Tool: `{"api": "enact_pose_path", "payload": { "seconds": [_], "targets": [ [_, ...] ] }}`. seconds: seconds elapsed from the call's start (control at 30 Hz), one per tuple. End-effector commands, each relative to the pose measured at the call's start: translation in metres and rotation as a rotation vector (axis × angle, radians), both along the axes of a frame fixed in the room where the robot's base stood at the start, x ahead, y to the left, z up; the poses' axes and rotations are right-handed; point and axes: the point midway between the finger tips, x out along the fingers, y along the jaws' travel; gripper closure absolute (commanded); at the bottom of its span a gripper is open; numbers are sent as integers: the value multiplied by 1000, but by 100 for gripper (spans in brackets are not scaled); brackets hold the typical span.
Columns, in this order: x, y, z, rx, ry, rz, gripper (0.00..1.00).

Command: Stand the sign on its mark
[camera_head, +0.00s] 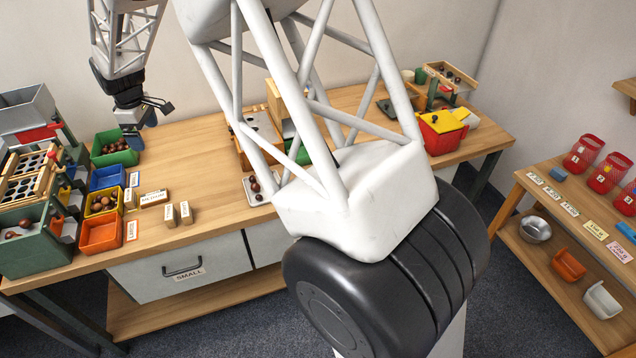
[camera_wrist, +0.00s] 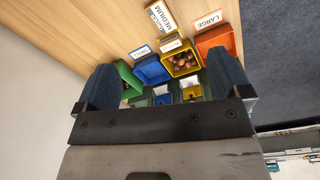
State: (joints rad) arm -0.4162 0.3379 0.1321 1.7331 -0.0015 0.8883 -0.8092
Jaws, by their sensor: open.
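A wooden sign with a white MEDIUM label (camera_head: 153,198) lies on the table in the head view, right of the yellow bin. It also shows in the wrist view (camera_wrist: 161,17), beyond the bins at the top. A SMALL label (camera_head: 134,180) is beside the blue bin and a LARGE label (camera_head: 131,230) beside the orange bin. A small wooden block (camera_head: 129,197) is at the yellow bin's side. I cannot make out a mark for the sign. My gripper (camera_head: 141,132) is open and empty, above the table behind the sign; its fingers (camera_wrist: 165,88) stand wide apart in the wrist view.
Green (camera_head: 113,149), blue (camera_head: 107,178), yellow (camera_head: 103,203) and orange (camera_head: 101,235) bins stand in a row; the yellow one holds chestnuts. A sorting machine (camera_head: 36,210) stands at left. Bare table lies beyond the blocks.

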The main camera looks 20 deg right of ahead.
Motion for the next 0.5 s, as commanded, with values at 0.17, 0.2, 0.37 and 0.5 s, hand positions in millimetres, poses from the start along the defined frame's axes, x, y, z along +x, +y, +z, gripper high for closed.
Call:
{"api": "enact_pose_path", "payload": {
  "seconds": [0.17,0.2,0.37,0.5],
  "targets": [
    [-27,-43,35,9,-15,-99,5],
    [-33,-52,42,11,-17,-120,5],
    [-59,-87,67,19,-28,-208,5],
    [-85,-116,86,27,-37,-284,5]
  ]
}}
